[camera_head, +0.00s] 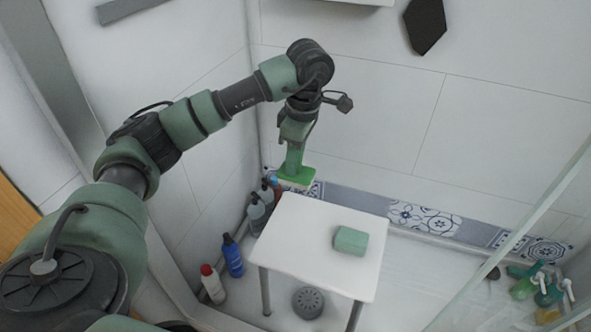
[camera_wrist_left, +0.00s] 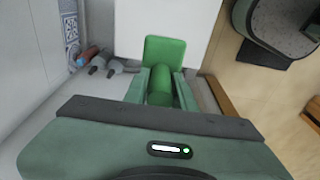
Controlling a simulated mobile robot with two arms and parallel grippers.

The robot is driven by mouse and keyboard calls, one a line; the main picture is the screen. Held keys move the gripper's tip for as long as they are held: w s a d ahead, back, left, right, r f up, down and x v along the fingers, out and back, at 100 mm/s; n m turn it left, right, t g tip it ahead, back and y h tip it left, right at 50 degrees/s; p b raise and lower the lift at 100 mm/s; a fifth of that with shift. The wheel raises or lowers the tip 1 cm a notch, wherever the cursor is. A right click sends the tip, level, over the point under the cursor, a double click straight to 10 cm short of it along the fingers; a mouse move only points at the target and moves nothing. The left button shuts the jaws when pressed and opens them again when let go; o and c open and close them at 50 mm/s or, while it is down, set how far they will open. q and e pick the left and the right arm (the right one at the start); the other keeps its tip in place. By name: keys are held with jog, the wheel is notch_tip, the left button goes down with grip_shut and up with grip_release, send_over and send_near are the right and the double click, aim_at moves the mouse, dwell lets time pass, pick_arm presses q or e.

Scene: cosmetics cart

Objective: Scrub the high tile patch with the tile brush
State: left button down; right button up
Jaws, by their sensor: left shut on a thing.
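The green tile brush hangs from my left gripper (camera_head: 295,138), its flat bright green head (camera_head: 297,177) pointing down. My left gripper is shut on the brush's handle. In the left wrist view the round green handle (camera_wrist_left: 160,85) lies between both fingers, with the flat head (camera_wrist_left: 165,50) beyond them. The brush appears above the far left corner of the white stool. A dark hexagonal patch (camera_head: 425,26) is high on the tiled wall, up and to the right of the gripper. The brush is well apart from it. My right gripper is not in view.
The white stool (camera_head: 305,240) holds a pale green block (camera_head: 350,241). Bottles, including a blue one (camera_head: 232,256), stand left of the stool. A glass panel (camera_head: 520,225) slants at the right, with green bottles (camera_head: 525,287) behind it. A white ledge is at the top.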

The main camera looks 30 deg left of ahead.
pick_arm(q)
jog(key=shift+r, duration=0.15)
jog(key=c, duration=1.8)
grip_release()
grip_shut()
